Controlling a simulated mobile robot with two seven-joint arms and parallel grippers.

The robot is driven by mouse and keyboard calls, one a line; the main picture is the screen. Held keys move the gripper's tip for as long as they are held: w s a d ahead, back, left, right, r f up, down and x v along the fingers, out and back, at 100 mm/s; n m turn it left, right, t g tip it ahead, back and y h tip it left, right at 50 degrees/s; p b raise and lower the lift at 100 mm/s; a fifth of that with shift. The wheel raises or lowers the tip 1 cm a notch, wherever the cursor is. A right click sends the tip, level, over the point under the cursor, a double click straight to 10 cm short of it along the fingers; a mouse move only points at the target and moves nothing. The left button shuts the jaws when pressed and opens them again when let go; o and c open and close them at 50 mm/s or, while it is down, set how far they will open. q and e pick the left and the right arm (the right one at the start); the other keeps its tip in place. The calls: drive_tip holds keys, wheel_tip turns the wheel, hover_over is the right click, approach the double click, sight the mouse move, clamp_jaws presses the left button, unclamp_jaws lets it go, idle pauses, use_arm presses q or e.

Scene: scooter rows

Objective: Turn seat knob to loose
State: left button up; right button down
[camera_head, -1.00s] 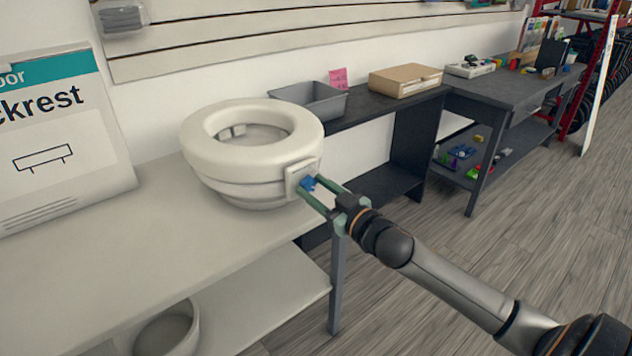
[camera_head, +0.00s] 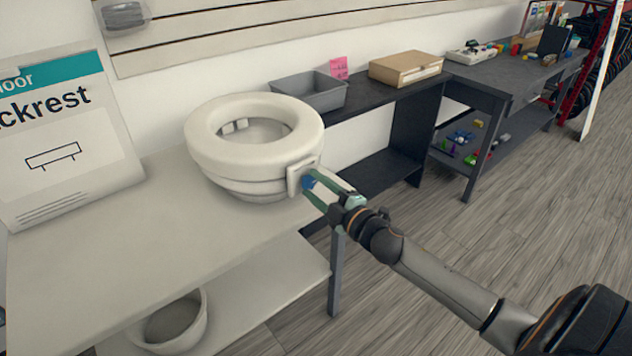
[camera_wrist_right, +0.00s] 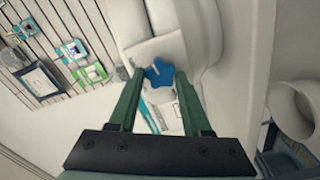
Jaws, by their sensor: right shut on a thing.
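The seat knob is a small blue lobed knob (camera_head: 308,182) on a square pale plate (camera_head: 294,180) at the right side of a round cream raised seat (camera_head: 250,140). The seat rests on a pale table. My right gripper (camera_head: 313,188) is shut on the knob, with its green fingers on either side of it. In the right wrist view the knob (camera_wrist_right: 159,74) shows between the two fingertips (camera_wrist_right: 158,78), with a lighter mark on its face. My left gripper is not in view.
The pale table (camera_head: 120,230) has free room in front of the seat. A grey bin (camera_head: 308,92) and a cardboard box (camera_head: 405,68) stand on a dark shelf behind. A sign board (camera_head: 65,140) stands at left. A round bowl (camera_head: 175,325) sits on the lower shelf.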

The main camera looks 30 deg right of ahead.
drive_tip(key=shift+n+p, duration=0.5)
drive_tip(key=shift+n, duration=1.8)
drive_tip(key=shift+c, duration=1.7)
unclamp_jaws()
drive_tip(key=s+d, duration=0.1)
drive_tip(key=s, duration=1.1)
drive_tip(key=shift+s, duration=0.25)
